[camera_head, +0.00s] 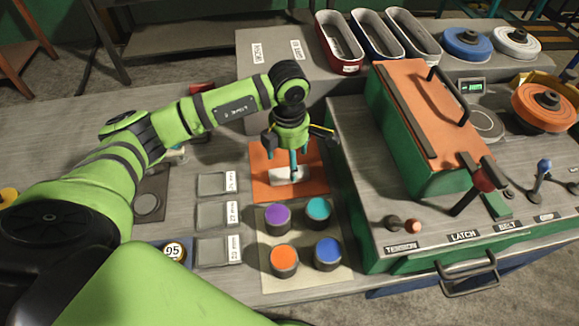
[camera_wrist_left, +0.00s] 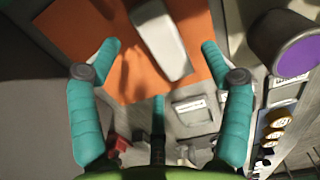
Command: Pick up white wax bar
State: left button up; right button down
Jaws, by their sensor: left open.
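The white wax bar (camera_head: 290,176) lies on the orange mat (camera_head: 262,190), just under my left gripper (camera_head: 293,168). In the left wrist view the bar (camera_wrist_left: 158,36) is a pale block at the top centre, lying on the orange surface (camera_wrist_left: 98,50). My left gripper (camera_wrist_left: 160,48) shows there with its teal fingers spread wide and nothing between them. The bar appears beyond the fingertips; whether the fingers are level with it I cannot tell. In the head view a teal finger hides part of the bar. My right gripper is not in view.
Several coloured-lid jars stand on a pale mat (camera_head: 260,270) in front of the orange mat. Three shallow trays (camera_head: 217,216) lie to the left. A green machine with an orange lid (camera_head: 415,95) stands to the right. A raised grey block (camera_head: 270,72) stands behind.

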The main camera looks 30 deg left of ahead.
aim_at(288, 169)
pick_arm(q)
notch_tip(288, 169, down, 4)
jog(key=shift+s+r+p, duration=0.1)
jog(key=shift+r+p, duration=0.05)
jog(key=shift+p, duration=0.7)
jog(key=shift+f, duration=0.5)
jog(key=shift+c, duration=0.5)
jog(key=c, duration=1.2)
jog(key=shift+o, duration=0.2)
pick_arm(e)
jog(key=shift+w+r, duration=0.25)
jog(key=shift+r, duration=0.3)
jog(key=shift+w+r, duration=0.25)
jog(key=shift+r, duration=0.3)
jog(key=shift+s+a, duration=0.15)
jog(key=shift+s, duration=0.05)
